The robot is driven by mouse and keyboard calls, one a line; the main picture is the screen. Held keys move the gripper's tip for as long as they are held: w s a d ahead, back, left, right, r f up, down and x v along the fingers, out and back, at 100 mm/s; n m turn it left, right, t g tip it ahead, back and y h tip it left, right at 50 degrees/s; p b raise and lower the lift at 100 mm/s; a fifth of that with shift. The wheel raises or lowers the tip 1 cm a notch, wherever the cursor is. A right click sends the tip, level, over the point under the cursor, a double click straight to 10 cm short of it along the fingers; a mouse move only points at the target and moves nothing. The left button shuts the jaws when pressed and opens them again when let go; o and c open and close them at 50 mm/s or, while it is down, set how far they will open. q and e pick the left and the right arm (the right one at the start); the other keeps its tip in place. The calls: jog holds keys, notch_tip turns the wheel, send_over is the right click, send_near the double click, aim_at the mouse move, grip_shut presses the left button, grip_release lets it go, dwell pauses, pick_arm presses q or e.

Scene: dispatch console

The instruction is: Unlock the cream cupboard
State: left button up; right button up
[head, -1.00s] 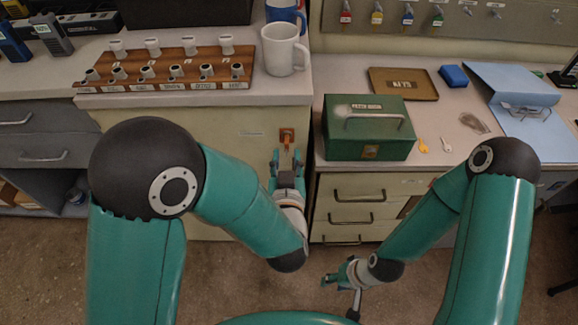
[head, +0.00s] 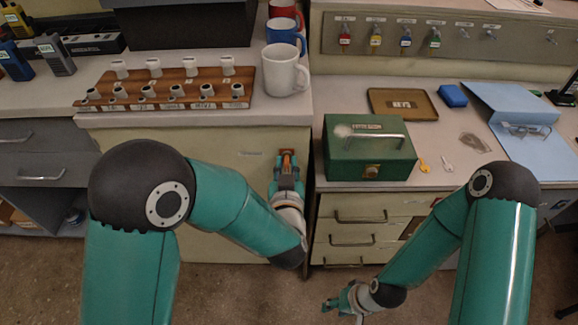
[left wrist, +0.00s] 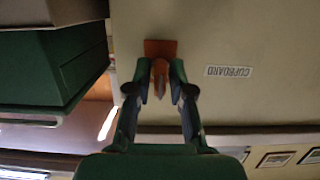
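The cream cupboard (head: 215,146) is under the left counter, and its front carries a "CUPBOARD" label (left wrist: 229,71), upside down in the left wrist view. A square orange-brown lock plate (left wrist: 160,48) is on that front. My left gripper (head: 287,168) is at the plate, its fingers on both sides of a small orange-brown piece that looks like a key (left wrist: 160,76). The fingers look closed on it, and its far end meets the plate; how deep it sits is hidden. My right gripper (head: 332,303) hangs low before the drawers, apparently empty, its fingers too small to judge.
A green cash box (head: 368,160) stands on the right desk beside a yellow key (head: 424,166) and a pale key (head: 447,168). Tagged keys hang on a rail (head: 390,37) behind. Mugs (head: 286,75) and a wooden rack (head: 243,80) stand above the cupboard. Cream drawers (head: 340,205) adjoin it.

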pick_arm(q)
grip_shut()
jog(key=shift+r+m+y+p, duration=0.1)
jog(key=shift+m+y+p, duration=0.2)
jog(key=shift+m+p, duration=0.35)
jog(key=shift+w+m, duration=0.1)
jog(key=shift+m, duration=0.55)
